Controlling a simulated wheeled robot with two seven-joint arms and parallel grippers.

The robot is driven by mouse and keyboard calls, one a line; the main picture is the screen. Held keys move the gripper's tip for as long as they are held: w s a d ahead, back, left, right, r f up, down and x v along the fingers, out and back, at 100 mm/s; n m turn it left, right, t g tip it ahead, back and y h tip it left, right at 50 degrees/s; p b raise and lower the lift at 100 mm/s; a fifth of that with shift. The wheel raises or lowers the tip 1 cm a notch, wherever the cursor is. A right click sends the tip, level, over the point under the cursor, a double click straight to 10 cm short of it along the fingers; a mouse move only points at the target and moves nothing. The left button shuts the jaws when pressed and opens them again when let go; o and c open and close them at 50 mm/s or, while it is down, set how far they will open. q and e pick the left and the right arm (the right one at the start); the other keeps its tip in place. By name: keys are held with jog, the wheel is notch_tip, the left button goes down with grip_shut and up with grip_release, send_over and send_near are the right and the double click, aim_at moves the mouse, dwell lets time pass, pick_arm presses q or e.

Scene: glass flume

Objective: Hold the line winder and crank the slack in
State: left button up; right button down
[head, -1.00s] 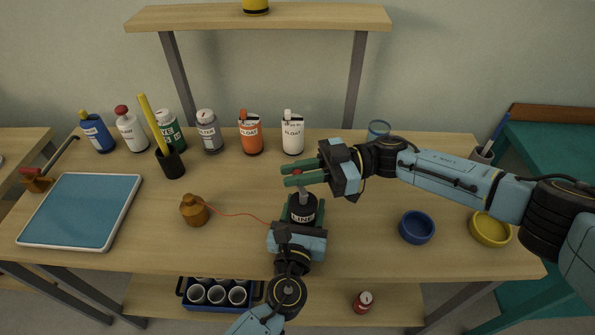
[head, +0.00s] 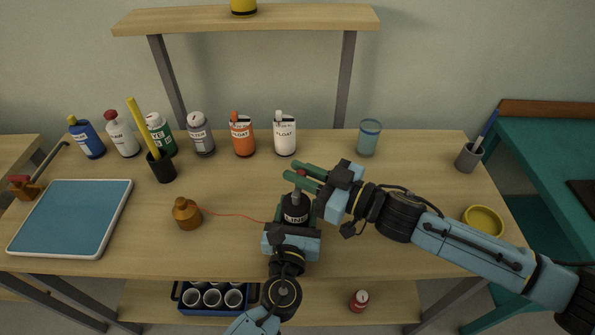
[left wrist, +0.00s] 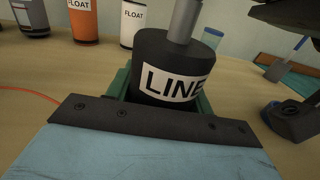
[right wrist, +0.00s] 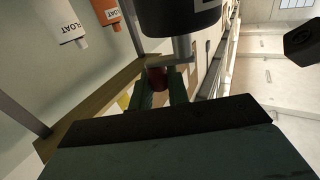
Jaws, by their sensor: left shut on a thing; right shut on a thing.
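The line winder (head: 295,209) is a black drum with a white LINE label, upright on the table's front middle. It fills the middle of the left wrist view (left wrist: 170,75), with a grey post rising from its top. My left gripper (head: 293,222) is shut around its lower body. My right gripper (head: 299,172) is shut on the red crank knob, which shows between the green fingers in the right wrist view (right wrist: 157,80). An orange line (head: 235,214) runs from the winder to a brown weight-like object (head: 187,214) on the left.
Several bottles (head: 200,135) stand along the back. A black cup with a yellow stick (head: 162,166), a blue tray (head: 72,217), a glass (head: 368,138), a pen cup (head: 468,157) and a yellow bowl (head: 483,221) surround the work area.

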jog(key=m+t+h, duration=0.2)
jog(key=t, duration=0.1)
jog(key=m+t+h, duration=0.1)
jog(key=shift+s+d+r+m+h, duration=0.15)
jog(key=shift+s+m+h, duration=0.15)
jog(key=shift+s+m, duration=0.1)
jog(key=shift+d+m+t+h, duration=0.2)
jog(key=shift+m+t+h, duration=0.3)
jog(key=shift+t+h, duration=0.25)
jog(key=shift+d, duration=0.1)
jog(key=c, duration=1.4)
grip_release()
jog(key=shift+d, duration=0.1)
jog(key=v, duration=1.2)
